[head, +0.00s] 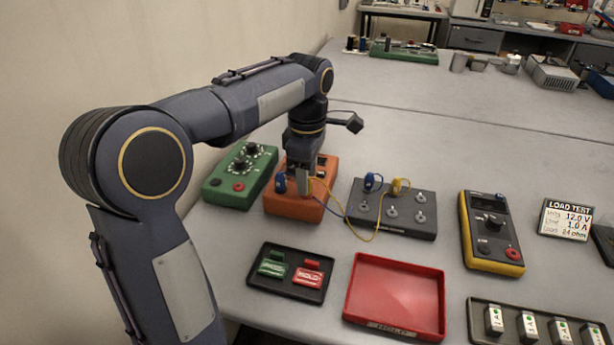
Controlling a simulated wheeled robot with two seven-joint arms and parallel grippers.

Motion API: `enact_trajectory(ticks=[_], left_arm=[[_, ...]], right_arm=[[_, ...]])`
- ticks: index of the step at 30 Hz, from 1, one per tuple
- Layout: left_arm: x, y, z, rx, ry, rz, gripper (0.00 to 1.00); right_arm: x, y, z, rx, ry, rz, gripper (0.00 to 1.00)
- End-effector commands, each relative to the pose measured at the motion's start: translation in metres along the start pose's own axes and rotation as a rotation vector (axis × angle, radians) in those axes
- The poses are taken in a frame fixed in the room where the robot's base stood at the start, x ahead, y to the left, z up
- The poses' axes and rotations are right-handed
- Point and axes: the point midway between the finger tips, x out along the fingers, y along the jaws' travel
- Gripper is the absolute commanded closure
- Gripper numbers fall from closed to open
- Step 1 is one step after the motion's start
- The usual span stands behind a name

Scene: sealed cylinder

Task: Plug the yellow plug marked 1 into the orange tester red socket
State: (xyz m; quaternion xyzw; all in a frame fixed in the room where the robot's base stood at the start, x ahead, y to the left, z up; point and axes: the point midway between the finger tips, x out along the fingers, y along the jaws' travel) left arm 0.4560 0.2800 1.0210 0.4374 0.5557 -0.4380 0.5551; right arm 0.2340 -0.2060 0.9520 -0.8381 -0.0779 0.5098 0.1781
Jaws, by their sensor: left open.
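The orange tester (292,207) sits on the table, with a blue plug (280,182) at its left side. My left gripper (303,186) points down over the tester and is open. It covers much of the tester's top, so I cannot make out the red socket. A yellow cable (345,221) runs from a yellow plug (399,185) on the dark grey terminal box (420,229) to the tester, ending at my gripper. The plug at that end is hidden or too small to tell, and I cannot read a mark 1. My right gripper is out of view.
A green box with knobs (232,188) stands close left of the tester. In front lie a black tray with green and red tags (262,285) and a red tray (395,290). A yellow-edged meter (490,240) stands right.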

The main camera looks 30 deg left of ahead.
Motion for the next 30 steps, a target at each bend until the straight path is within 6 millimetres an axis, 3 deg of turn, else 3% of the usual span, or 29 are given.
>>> enact_trajectory(ticks=[6,12,30], left_arm=[[-0.041,0.001,0.001,0.001,-0.001,0.005,0.54],[-0.063,0.000,0.000,0.000,0.000,0.003,0.54],[-0.066,-0.001,0.000,0.004,-0.002,0.001,0.54]], right_arm=[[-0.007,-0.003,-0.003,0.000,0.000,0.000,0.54],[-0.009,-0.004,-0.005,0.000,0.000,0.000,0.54],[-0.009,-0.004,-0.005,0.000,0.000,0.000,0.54]])
